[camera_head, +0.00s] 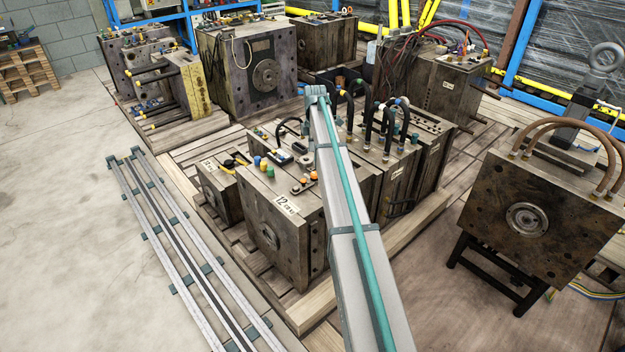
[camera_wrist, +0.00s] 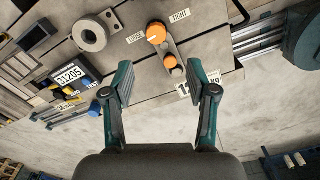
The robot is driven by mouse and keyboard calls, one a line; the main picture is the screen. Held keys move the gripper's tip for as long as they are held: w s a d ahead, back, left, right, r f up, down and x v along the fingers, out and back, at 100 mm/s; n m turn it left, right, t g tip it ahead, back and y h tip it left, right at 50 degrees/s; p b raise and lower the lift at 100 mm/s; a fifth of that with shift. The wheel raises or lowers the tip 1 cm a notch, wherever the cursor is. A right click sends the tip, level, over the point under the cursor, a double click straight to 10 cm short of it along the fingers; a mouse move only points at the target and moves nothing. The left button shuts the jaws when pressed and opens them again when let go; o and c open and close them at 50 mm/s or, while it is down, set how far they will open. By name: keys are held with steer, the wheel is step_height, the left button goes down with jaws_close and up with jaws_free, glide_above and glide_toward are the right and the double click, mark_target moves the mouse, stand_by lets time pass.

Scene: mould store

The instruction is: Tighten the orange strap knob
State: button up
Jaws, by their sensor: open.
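Two orange knobs sit on a dark strap plate (camera_wrist: 168,46) on the grey top of a mould block. The larger orange knob (camera_wrist: 156,33) is between printed LOOSE and TIGHT labels in the wrist view. The smaller orange knob (camera_wrist: 170,62) is nearer my gripper. My gripper (camera_wrist: 162,76) is open and empty, its fingers apart on either side of the smaller knob in the picture. I cannot tell its height above the block. In the head view the orange knobs (camera_head: 309,178) show just left of my arm, and my gripper is not visible there.
Black hoses (camera_head: 380,120) rise right of my arm. Other moulds (camera_head: 247,65) stand behind; open floor (camera_head: 60,200) is at left.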

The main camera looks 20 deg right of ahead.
mark_target(314, 174)
steer(key=f, duration=1)
steer(key=shift+w+d+f, duration=0.1)
steer(key=shift+w+f, duration=0.05)
steer(key=shift+w, duration=0.1)
jaws_close()
